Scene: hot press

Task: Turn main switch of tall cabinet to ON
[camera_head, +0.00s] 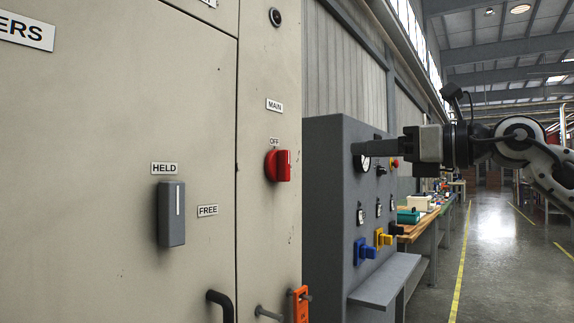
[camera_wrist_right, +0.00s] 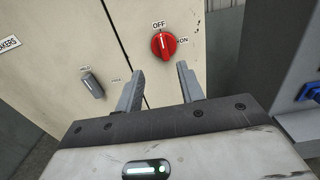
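The red main switch (camera_head: 278,166) is a rotary knob on the beige tall cabinet (camera_head: 215,100), under the labels MAIN (camera_head: 274,105) and OFF (camera_head: 275,141). In the right wrist view the same red knob (camera_wrist_right: 163,45) has its white mark pointing up at OFF, with ON printed to its right. My right gripper (camera_head: 360,148) is right of the knob in the head view and apart from it. In the right wrist view the two fingers of this gripper (camera_wrist_right: 160,74) are spread, empty, with the knob beyond the gap. My left gripper does not show.
A grey handle (camera_head: 171,214) with labels HELD and FREE is left of the knob. A black handle (camera_head: 221,304) and an orange part (camera_head: 300,303) are low on the cabinet. A grey control box (camera_head: 335,215) with a ledge (camera_head: 385,280) stands to the right. Open floor lies further right.

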